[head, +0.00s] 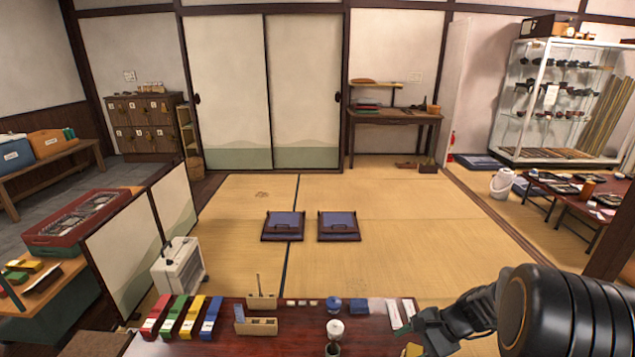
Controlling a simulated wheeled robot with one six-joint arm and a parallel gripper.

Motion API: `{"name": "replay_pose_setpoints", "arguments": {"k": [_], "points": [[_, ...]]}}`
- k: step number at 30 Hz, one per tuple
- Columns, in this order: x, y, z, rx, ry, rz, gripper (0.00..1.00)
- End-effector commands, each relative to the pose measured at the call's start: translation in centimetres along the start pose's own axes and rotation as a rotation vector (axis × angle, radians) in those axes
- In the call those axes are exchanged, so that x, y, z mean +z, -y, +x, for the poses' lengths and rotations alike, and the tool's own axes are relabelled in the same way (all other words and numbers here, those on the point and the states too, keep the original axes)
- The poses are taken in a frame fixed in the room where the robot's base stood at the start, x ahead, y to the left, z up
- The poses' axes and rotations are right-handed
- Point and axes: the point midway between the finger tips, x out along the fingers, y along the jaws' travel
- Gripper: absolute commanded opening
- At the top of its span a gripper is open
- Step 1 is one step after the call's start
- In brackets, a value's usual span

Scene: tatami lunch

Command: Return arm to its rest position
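My arm reaches in from the lower right corner of the head view, its thick black part nearest the camera. My gripper (418,326) is at its left end, over the right part of the dark red low table (292,343). The gripper is small and dark here, and I cannot tell whether its fingers are open or shut. I see nothing clearly held in it. White slips (394,314) lie just left of the gripper, and I cannot tell whether it touches them.
The table also holds colored boxes (182,318), a wooden holder (262,326), a blue lidded pot (333,304) and a white-topped container (335,328). A white heater (180,266) stands behind its left end. Two floor seats (338,226) lie on open tatami (400,260) beyond.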

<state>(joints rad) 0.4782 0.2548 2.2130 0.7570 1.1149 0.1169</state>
Motion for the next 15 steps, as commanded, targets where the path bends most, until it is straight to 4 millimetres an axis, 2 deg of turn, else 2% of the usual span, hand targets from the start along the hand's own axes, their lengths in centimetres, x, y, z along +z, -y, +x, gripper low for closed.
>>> {"name": "replay_pose_setpoints", "arguments": {"k": [1, 3, 6, 9, 12, 15], "points": [[4.3, 1.6, -3.2, 0.066, -0.053, -0.126, 0.54], [8.0, 2.3, -5.6, 0.158, -0.127, -0.294, 0.54], [12.5, 3.0, -8.9, 0.270, -0.234, -0.521, 0.54], [16.1, 3.5, -11.8, 0.358, -0.333, -0.723, 0.54], [18.8, 3.9, -14.3, 0.422, -0.422, -0.889, 0.54], [20.7, 4.2, -16.1, 0.467, -0.493, -1.014, 0.54]]}}
